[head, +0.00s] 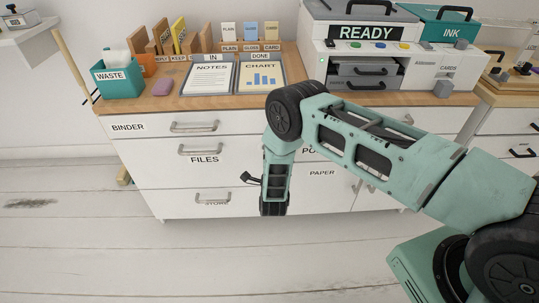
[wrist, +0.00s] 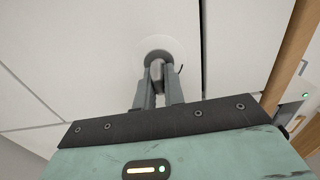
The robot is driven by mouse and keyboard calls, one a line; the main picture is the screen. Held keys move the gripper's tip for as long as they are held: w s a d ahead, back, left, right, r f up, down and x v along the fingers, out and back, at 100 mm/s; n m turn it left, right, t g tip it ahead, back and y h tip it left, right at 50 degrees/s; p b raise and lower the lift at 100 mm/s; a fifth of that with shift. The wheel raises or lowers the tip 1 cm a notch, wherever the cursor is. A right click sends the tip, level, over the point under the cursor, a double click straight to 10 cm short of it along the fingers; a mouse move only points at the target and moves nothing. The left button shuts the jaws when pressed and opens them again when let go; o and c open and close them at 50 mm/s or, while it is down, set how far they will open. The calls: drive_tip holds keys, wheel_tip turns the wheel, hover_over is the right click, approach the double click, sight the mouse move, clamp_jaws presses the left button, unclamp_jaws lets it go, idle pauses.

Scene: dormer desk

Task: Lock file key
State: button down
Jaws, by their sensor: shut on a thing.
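In the wrist view, my gripper (wrist: 159,88) is shut on a small grey key (wrist: 157,70). The key stands in front of a round pale lock plate (wrist: 150,45) on a white cabinet front and appears to meet it; how deep it sits and its exact turn are hard to tell. In the head view, the files drawer (head: 235,158) is flush with the cabinet front, with a grey handle (head: 199,150) and the label FILES. My forearm and wrist hang in front of its right part and hide the fingers, key and lock.
The binder drawer (head: 150,127) above and the store drawer (head: 165,192) below look shut. On the desktop stand a teal waste bin (head: 122,80), notes and chart trays (head: 211,75), and a printer (head: 372,45) reading READY.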

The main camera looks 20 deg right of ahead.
drive_tip(key=shift+a, duration=0.1)
idle(0.4)
drive_tip(key=c, duration=1.5)
unclamp_jaws()
drive_tip(key=shift+s, duration=0.1)
drive_tip(key=p+v, duration=0.1)
drive_tip(key=v, duration=1.6)
drive_tip(key=shift+s, duration=0.15)
